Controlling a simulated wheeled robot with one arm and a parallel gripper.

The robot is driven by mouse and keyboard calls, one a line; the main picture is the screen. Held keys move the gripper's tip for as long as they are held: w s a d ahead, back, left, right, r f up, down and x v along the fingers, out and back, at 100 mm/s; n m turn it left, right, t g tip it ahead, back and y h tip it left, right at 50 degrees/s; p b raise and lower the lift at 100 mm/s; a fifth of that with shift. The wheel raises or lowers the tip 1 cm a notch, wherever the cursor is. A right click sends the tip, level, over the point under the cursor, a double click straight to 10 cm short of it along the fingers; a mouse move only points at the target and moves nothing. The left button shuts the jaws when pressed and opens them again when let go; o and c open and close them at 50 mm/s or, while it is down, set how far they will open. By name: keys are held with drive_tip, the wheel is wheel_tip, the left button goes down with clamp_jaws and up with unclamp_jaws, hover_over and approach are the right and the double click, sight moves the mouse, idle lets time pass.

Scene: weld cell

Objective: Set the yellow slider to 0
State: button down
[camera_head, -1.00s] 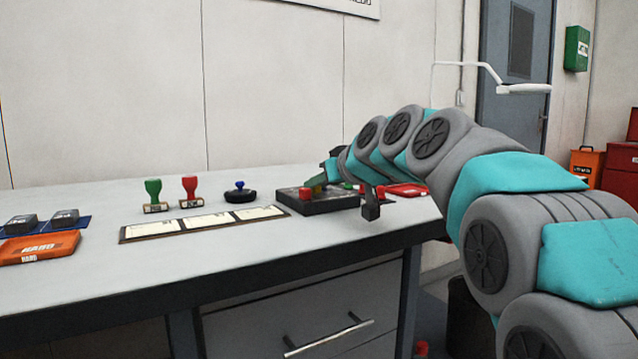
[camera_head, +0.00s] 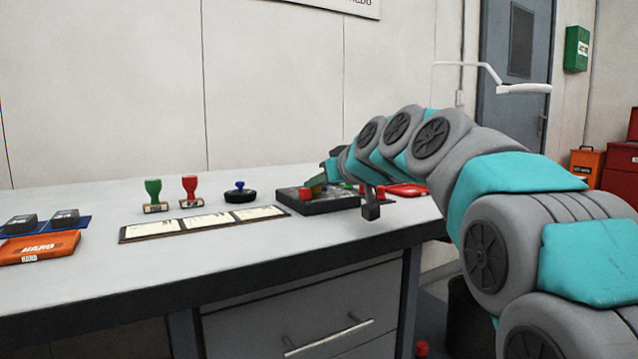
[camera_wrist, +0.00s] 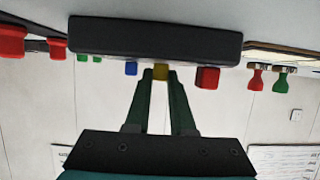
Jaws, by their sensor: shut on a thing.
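The slider box (camera_head: 330,207) is a dark flat block on the bench in the head view. In the wrist view the same box (camera_wrist: 155,38) lies across the top, with a blue knob (camera_wrist: 131,68), the yellow slider knob (camera_wrist: 160,72) and a red knob (camera_wrist: 208,77) along it. My gripper (camera_wrist: 160,80) has its two dark green fingers closed on the yellow knob, between the blue and red ones. In the head view my gripper (camera_head: 322,183) is over the box, beside the red knob (camera_head: 305,194), and largely hides the yellow one. I cannot read any scale marks.

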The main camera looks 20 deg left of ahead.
sight(318, 191)
drive_tip(key=shift+s, duration=0.1)
drive_tip(key=shift+s+d+f+b, duration=0.1)
drive_tip(key=shift+s+d+b, duration=0.1)
drive_tip(key=shift+d+b, duration=0.15)
drive_tip(key=shift+s+d+b, duration=0.9)
drive_tip(key=shift+s+d, duration=0.1)
drive_tip(key=shift+d, duration=0.15)
drive_tip(key=c, duration=1)
unclamp_jaws()
drive_tip(key=shift+c, duration=0.2)
drive_tip(key=shift+s+d, duration=0.1)
drive_tip(key=shift+d, duration=0.05)
